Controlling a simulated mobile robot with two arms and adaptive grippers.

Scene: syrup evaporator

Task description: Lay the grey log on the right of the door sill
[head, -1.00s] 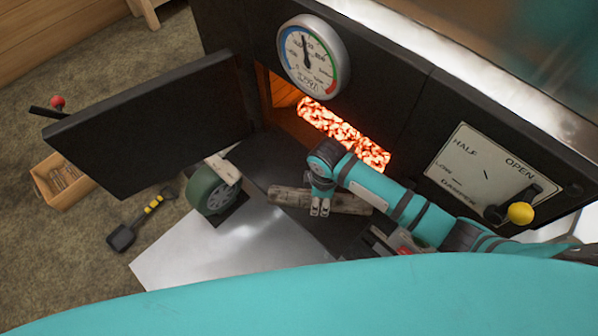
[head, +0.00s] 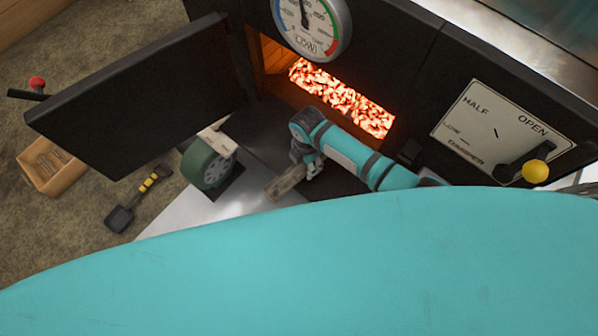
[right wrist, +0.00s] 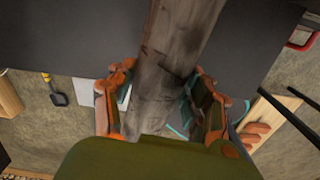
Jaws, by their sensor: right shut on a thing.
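The grey log (head: 285,182) is in my right gripper (head: 312,166), over the dark ledge in front of the open firebox. In the right wrist view the log (right wrist: 165,70) runs lengthwise between the two fingers of the right gripper (right wrist: 158,100), which is shut on it. The dark ledge (head: 262,128) below the opening looks like the door sill; my arm and the log hide part of its right side. I cannot tell whether the log touches it. The black firebox door (head: 135,105) stands open at the left. My left gripper is not in view.
Glowing embers (head: 345,100) fill the firebox opening. A green wheel-like thing (head: 205,167) stands left of the log. A small shovel (head: 122,215) and wooden box (head: 48,165) are on the floor at the left. A yellow-knobbed damper lever (head: 536,172) is at the right.

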